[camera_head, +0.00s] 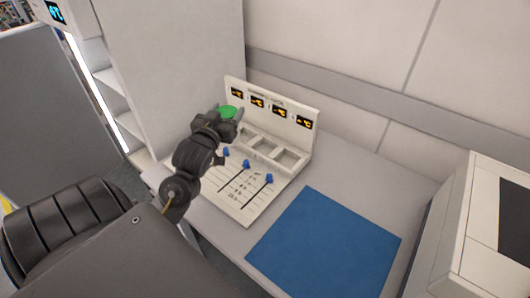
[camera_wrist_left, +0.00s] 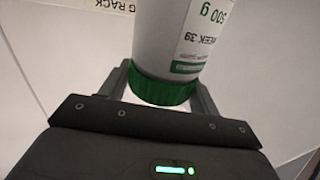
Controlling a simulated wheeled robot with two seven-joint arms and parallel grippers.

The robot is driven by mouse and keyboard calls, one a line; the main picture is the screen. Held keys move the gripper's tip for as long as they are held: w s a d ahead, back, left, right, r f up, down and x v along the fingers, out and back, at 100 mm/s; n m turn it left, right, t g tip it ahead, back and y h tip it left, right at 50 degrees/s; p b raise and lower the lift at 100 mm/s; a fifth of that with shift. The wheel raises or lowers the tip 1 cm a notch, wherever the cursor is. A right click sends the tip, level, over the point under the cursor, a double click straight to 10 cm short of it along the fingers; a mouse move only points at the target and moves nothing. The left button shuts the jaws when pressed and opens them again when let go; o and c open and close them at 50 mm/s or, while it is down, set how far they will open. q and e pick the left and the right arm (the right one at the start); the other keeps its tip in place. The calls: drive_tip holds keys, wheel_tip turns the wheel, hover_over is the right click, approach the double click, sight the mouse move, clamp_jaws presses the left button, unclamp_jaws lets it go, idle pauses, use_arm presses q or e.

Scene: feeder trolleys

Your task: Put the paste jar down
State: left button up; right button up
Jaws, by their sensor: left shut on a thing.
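In the head view only the green lid (camera_head: 228,111) shows, between the fingers of my left gripper (camera_head: 229,115), at the left end of the white station (camera_head: 272,98). The jar's body is hidden there by the gripper. I cannot tell whether its base touches anything. My right gripper is not in view.
The station has a row of displays, square wells (camera_head: 263,146) below them and sliders with blue knobs (camera_head: 246,164). A clear blue mat (camera_head: 325,245) lies on the grey table (camera_head: 355,170). A white machine (camera_head: 485,230) stands at right, and a tall white cabinet (camera_head: 180,65) at left.

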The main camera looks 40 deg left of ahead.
use_arm(q)
drive_tip(key=shift+s+a+r, duration=0.1)
drive_tip(key=shift+a+r, duration=0.35)
drive_tip(key=shift+a, duration=0.1)
drive_tip(key=w+d+f, duration=0.1)
drive_tip(key=w, duration=0.2)
drive_tip(key=w+d+f, duration=0.1)
drive_tip(key=w+f, duration=0.1)
drive_tip(key=w, duration=0.1)
drive_tip(key=w+d+f, duration=0.1)
drive_tip(key=w, duration=0.2)
drive_tip(key=shift+w+f+p, duration=0.15)
drive_tip(key=shift+f+p, duration=0.1)
drive_tip(key=shift+p, duration=0.05)
clamp_jaws()
drive_tip(key=w+d+f, duration=0.1)
drive_tip(key=w+f, duration=0.2)
drive_tip(key=f, duration=0.2)
drive_tip(key=shift+w, duration=0.35)
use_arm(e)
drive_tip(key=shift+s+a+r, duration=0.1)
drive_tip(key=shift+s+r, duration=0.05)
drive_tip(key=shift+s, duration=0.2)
use_arm(q)
wheel_tip(320, 180, down, 4)
drive_tip(key=shift+w+d+r, duration=0.15)
drive_tip(key=shift+r, duration=0.1)
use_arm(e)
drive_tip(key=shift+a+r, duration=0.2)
